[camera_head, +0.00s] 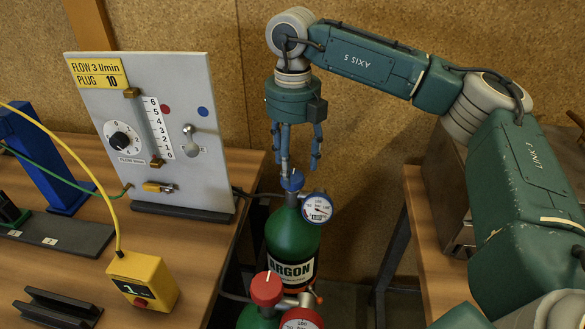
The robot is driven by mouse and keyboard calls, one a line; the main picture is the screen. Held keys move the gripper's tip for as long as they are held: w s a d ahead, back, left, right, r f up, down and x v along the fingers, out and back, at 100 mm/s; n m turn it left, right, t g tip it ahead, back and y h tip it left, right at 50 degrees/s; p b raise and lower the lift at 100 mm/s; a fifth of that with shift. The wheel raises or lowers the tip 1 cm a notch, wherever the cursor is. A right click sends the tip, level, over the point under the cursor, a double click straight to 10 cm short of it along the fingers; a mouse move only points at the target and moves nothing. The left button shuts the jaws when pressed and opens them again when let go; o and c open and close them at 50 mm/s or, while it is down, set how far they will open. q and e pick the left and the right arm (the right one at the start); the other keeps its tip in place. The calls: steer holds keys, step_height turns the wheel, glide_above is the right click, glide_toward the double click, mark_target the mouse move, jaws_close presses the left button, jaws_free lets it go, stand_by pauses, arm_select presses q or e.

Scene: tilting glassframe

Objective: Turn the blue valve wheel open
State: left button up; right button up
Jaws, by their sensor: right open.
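The blue valve wheel (292,181) sits on top of a green gas cylinder (291,240) labelled ARGON, between the two benches. My right gripper (297,162) points straight down just above the wheel, with its fingers spread open. One finger reaches down close to the wheel; I cannot tell whether it touches. A round pressure gauge (317,208) is on the right of the valve. My left gripper is not in view.
A second cylinder with a red wheel (267,288) and a red gauge stands nearer. A grey flow panel (150,130) and a yellow box (144,280) with a cable stand on the left bench (200,262). Another bench (437,265) lies right.

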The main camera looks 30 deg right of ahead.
mark_target(293, 179)
step_height(293, 179, down, 2)
steer(key=shift+f, duration=0.25)
steer(key=shift+c, duration=1.3)
steer(key=c, duration=0.9)
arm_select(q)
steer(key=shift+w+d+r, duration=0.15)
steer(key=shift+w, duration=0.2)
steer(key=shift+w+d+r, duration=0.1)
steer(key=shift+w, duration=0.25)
